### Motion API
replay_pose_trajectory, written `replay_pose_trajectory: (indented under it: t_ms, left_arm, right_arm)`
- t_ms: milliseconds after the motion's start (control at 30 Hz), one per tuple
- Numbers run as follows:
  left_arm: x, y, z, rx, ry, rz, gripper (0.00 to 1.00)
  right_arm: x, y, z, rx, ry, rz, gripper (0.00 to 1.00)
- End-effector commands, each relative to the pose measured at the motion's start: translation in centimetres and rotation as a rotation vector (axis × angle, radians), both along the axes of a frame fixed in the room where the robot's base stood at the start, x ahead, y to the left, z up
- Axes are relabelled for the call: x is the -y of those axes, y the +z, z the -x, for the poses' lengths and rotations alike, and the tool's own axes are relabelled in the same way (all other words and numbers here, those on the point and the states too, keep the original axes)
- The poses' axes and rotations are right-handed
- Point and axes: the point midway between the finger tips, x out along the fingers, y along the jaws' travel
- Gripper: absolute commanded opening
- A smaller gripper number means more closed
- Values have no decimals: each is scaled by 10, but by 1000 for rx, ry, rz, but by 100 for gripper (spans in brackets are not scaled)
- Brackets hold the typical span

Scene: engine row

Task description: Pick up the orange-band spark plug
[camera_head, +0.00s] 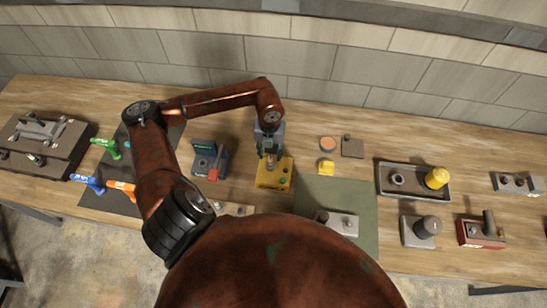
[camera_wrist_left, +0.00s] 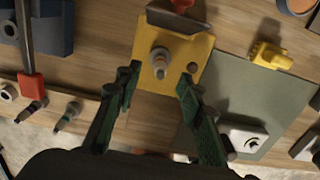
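A yellow block (camera_head: 262,183) stands near the middle of the bench, and in the left wrist view (camera_wrist_left: 187,50) a spark plug (camera_wrist_left: 160,62) stands upright in it. This plug has a pale body and a brownish-orange ring; its band colour is hard to be sure of. My left gripper (camera_head: 268,150) is above the block. In the left wrist view its green fingers (camera_wrist_left: 157,92) are spread wide on either side of the plug, with nothing between the tips touching it. Two more plugs, one with a reddish dark end (camera_wrist_left: 30,110) and one greenish (camera_wrist_left: 68,116), lie at the left. My right gripper is not seen.
A blue vice-like fixture (camera_head: 205,157) with a red part stands left of the block. A grey-green mat (camera_head: 318,192) lies to the right, with a small yellow piece (camera_head: 327,167) behind. A dark tray (camera_head: 412,194) stands farther right. Coloured-handled tools lie left.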

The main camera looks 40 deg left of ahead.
Motion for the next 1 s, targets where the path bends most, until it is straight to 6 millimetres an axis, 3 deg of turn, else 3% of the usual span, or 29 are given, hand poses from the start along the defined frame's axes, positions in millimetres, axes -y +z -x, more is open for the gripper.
replay_pose_trajectory:
  t_ms: [233,433,533,700,1000]
  left_arm:
    - [0,-29,-1,-7,2,3,36]
    - [0,-54,-2,-4,1,2,36]
    - [0,-58,-2,-2,1,0,36]
    - [-1,-59,-2,-2,0,0,36]
    - [-1,-59,-2,-2,0,0,16]
  right_arm:
    - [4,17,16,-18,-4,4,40]
    - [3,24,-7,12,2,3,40]
    - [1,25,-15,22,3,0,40]
    - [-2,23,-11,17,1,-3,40]
    - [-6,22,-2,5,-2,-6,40]
